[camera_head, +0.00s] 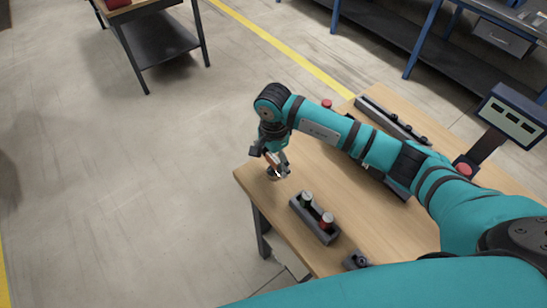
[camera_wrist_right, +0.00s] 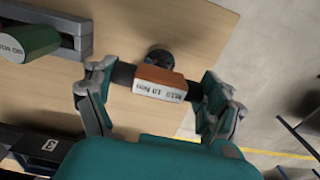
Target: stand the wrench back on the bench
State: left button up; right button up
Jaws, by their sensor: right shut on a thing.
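The wrench (camera_wrist_right: 160,84), with an orange-brown top and a white label that seems to carry "10 Nm", lies between the fingers of my right gripper (camera_wrist_right: 158,80). In the head view my right gripper (camera_head: 275,160) is shut on it above the left corner of the wooden bench (camera_head: 310,165). A dark round part (camera_wrist_right: 160,58) shows just beyond the label in the wrist view, close to the bench top. I cannot tell whether it touches the wood. The fingers hide part of the wrench. My left gripper is not in view.
A grey holder (camera_head: 313,222) with a green and a red cylinder stands near the gripper. A long dark rack (camera_head: 393,120), a display (camera_head: 514,112), red buttons and a small dark block (camera_head: 356,260) are on the bench. The bench edge is close to the wrench.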

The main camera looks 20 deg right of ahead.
jog(key=shift+f, duration=0.2)
jog(key=o, duration=1.4)
jog(key=shift+r, duration=0.1)
jog(key=shift+r, duration=0.25)
notch_tip(320, 180, up, 12)
jog(key=b, duration=0.4)
jog(key=shift+f, duration=0.1)
jog(key=shift+f, duration=0.1)
